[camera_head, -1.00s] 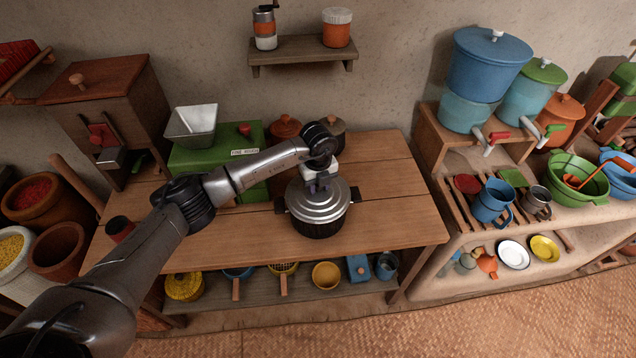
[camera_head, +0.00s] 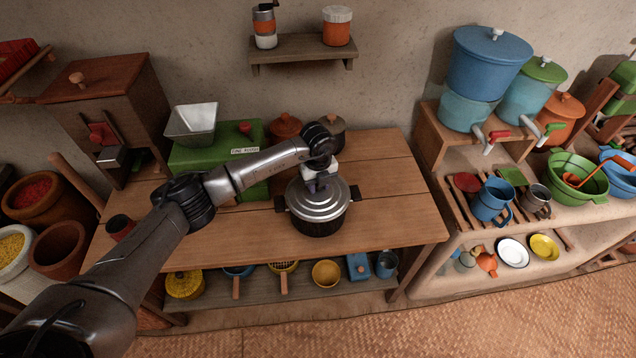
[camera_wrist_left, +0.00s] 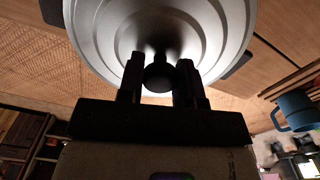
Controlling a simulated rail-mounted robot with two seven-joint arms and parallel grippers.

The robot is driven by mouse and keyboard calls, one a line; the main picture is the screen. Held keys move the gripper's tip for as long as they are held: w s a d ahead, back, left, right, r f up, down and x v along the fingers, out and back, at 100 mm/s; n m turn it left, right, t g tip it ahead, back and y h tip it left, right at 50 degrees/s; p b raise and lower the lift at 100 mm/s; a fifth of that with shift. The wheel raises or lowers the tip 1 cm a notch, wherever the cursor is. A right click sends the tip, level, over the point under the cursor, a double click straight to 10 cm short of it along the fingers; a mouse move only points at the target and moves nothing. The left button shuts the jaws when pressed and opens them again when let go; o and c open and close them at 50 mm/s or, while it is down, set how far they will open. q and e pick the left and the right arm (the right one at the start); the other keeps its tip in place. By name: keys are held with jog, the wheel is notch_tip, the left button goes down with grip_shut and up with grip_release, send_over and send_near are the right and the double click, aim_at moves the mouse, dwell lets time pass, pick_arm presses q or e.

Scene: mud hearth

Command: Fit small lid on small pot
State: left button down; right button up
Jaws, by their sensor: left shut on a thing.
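The small lid (camera_head: 322,205) is silver with stepped rings and a dark knob. In the head view it lies over the top of the dark small pot (camera_head: 318,228), which stands on the wooden table with a dark handle on each side. I cannot tell whether the lid is fully seated. My left gripper (camera_head: 318,184) reaches down onto the lid from above. In the left wrist view the left gripper (camera_wrist_left: 159,82) is shut on the knob of the lid (camera_wrist_left: 205,32), one finger on each side. The pot's inside is hidden. My right gripper is not in view.
The wooden table (camera_head: 395,215) is clear right of the pot. A green box (camera_head: 205,180) with a metal hopper and two lidded pots (camera_head: 285,127) stand behind, near the wall. A wall shelf (camera_head: 300,50) hangs above.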

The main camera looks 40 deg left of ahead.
pick_arm(q)
jog(key=c, duration=0.8)
grip_release()
jog(key=shift+o, duration=0.4)
jog(key=shift+o, duration=0.5)
jog(key=o, duration=0.4)
jog(key=shift+r, duration=0.15)
